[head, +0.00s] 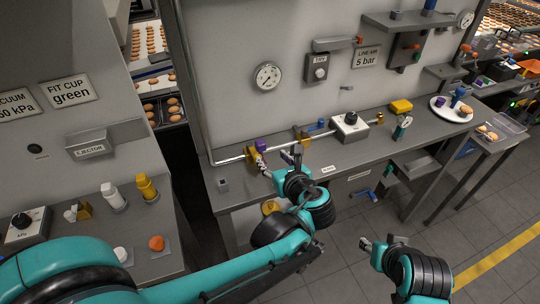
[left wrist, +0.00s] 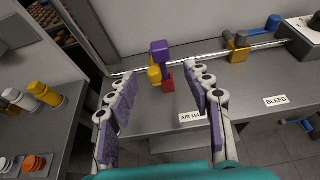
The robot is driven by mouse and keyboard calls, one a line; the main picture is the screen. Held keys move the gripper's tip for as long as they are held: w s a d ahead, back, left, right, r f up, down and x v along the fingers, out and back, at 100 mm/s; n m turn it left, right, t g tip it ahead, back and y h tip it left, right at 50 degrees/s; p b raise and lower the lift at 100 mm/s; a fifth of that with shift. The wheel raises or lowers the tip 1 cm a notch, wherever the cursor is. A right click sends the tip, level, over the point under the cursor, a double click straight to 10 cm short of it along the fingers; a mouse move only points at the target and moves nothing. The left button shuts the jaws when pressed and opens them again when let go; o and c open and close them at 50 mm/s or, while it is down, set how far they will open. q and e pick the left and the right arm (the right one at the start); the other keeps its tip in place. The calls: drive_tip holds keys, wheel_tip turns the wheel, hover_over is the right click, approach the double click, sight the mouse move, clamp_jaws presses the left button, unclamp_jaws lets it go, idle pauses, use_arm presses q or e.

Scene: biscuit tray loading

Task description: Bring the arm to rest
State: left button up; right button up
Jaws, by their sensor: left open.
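My left gripper (head: 278,160) is above the front edge of the grey bench (head: 350,160) in the head view. Its two padded fingers stand wide apart in the left wrist view (left wrist: 155,92), with nothing held between them. Beyond the fingertips is a fitting with a purple block (left wrist: 160,50), a yellow part (left wrist: 154,74) and a red part (left wrist: 168,82) by the metal pipe. The purple block also shows in the head view (head: 261,145). My right gripper (head: 367,244) is low at the lower right, over the floor, too small to tell its opening.
A grey box with a black knob (head: 350,127) and a yellow block (head: 400,106) are on the bench. A white plate (head: 441,107) is at its right end. Another counter (head: 140,225) at left bears white and yellow fittings. Tiled floor (head: 345,265) is open in front.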

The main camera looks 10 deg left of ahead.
idle(0.5)
use_arm(q)
drive_tip(key=s+a+f+n+g+h, duration=0.2)
drive_tip(key=s+n, duration=0.6)
drive_tip(key=n, duration=0.6)
drive_tip(key=s+a+f+n+g+h+b, duration=0.1)
drive_tip(key=s+a+f+n+h, duration=0.3)
drive_tip(key=s+n, duration=0.4)
drive_tip(key=f+n+g+h, duration=0.1)
drive_tip(key=n, duration=0.6)
drive_tip(key=shift+s+a+h, duration=0.2)
drive_tip(key=shift+s+h, duration=0.05)
drive_tip(key=shift+h, duration=0.05)
drive_tip(key=shift+f, duration=0.1)
